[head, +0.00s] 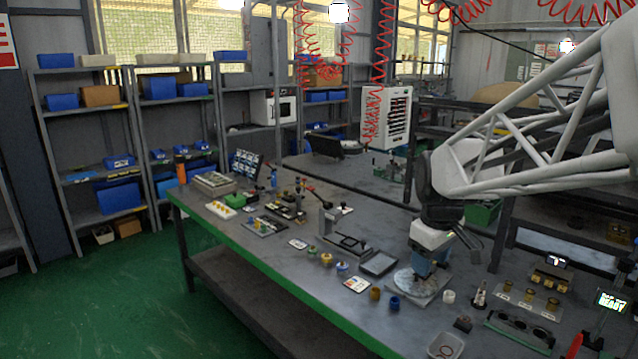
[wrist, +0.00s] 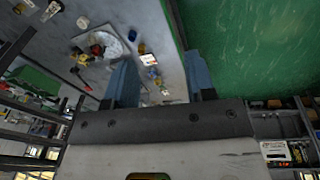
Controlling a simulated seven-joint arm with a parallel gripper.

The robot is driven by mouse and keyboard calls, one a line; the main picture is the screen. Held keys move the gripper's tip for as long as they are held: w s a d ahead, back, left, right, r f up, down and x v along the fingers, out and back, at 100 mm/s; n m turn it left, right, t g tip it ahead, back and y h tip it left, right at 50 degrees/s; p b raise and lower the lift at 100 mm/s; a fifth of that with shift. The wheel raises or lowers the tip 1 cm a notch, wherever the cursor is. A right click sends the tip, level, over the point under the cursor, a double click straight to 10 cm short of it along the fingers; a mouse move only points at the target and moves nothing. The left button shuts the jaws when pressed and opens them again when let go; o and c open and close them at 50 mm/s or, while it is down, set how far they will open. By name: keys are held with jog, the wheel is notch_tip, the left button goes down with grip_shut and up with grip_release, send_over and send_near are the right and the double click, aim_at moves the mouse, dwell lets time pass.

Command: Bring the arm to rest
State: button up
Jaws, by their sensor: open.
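My gripper (wrist: 162,85) is open, and its two blue fingers stand apart with nothing between them in the wrist view. In the head view my gripper (head: 421,268) hangs over the right half of the workbench, above a round plate (head: 418,290) with a light surface. I cannot tell the exact height of the fingertips over the plate. In the wrist view a round light plate (wrist: 108,44) with yellow and red parts on it lies to the left of the fingers.
The workbench (head: 285,268) has a green front edge. A blue ring (head: 394,303), an amber ring (head: 375,293) and a white ring (head: 449,297) stand near the plate. A dark square tray (head: 379,264) lies left of my gripper. A holder with amber cups (head: 528,298) is at right.

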jog(key=s+a+f+m, duration=0.1)
jog(key=s+m, duration=0.1)
jog(key=s, duration=0.5)
jog(key=s+a+f+m, duration=0.1)
jog(key=s+m, duration=0.1)
jog(key=s, duration=0.6)
jog(key=s+a+f+m+t, duration=0.1)
jog(key=s+f+m, duration=0.1)
jog(key=s, duration=0.6)
jog(key=shift+a+m, duration=0.15)
jog(key=shift+m, duration=0.45)
